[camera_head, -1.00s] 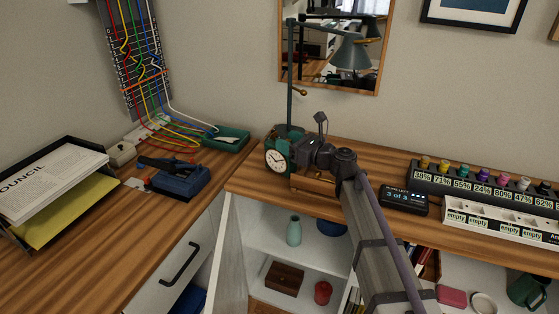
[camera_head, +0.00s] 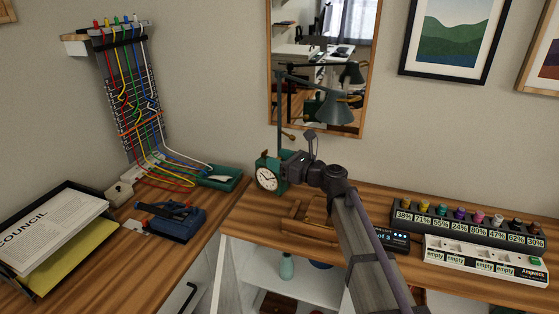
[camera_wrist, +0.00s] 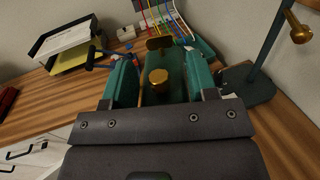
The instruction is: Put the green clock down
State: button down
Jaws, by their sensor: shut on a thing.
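The green clock (camera_head: 267,179) has a round white face and shows left of centre in the head view, by the back corner of the wooden desk (camera_head: 353,214). My gripper (camera_head: 287,168) is shut on it from the right side. In the wrist view the clock's green body (camera_wrist: 163,92), with brass parts on it, sits between the two fingers of my gripper (camera_wrist: 165,85). Whether its base touches the desk is hard to tell; it appears held up near the lamp post.
A green desk lamp (camera_head: 280,110) stands close behind the clock; its base (camera_wrist: 247,84) shows in the wrist view. A wooden tray (camera_head: 297,222) lies in front. A teal box (camera_head: 219,178), a blue tool (camera_head: 176,222) and a paper tray (camera_head: 55,232) are left. Bottled rack (camera_head: 465,226) stands right.

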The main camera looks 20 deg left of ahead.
notch_tip(320, 180, up, 8)
jog(key=p, duration=0.8)
jog(key=shift+r, duration=0.15)
jog(key=shift+f, duration=0.3)
